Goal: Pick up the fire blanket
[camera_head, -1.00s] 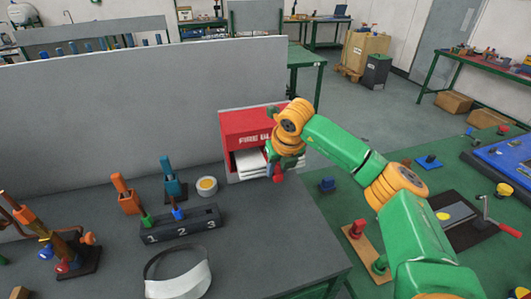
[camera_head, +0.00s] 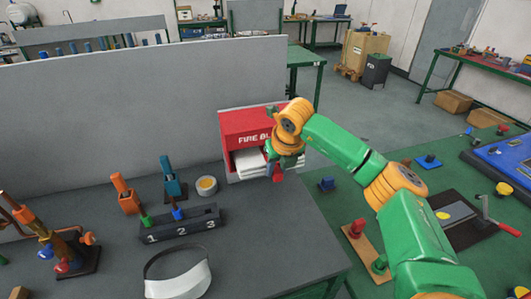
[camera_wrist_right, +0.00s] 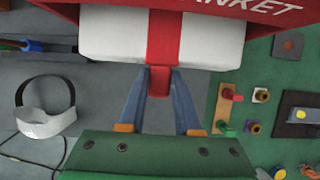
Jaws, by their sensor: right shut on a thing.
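The fire blanket (camera_head: 246,160) is a white folded bundle in the lower opening of a red box (camera_head: 246,125) lettered "FIRE BL…", which stands against the grey panel. In the right wrist view the white blanket (camera_wrist_right: 110,38) has a red strap (camera_wrist_right: 160,81) hanging down its middle. My right gripper (camera_head: 277,172) is in front of the box's right part and hides some of it. In the right wrist view its two blue-grey fingers (camera_wrist_right: 160,80) are shut on the red strap's lower end. My left gripper is not in view.
A black numbered block (camera_head: 180,224) with levers, a tape roll (camera_head: 206,186) and a white-visored headband (camera_head: 178,279) lie on the grey table left of the box. A green table (camera_head: 330,212) with several switches and a blue panel is at right. The table's middle is clear.

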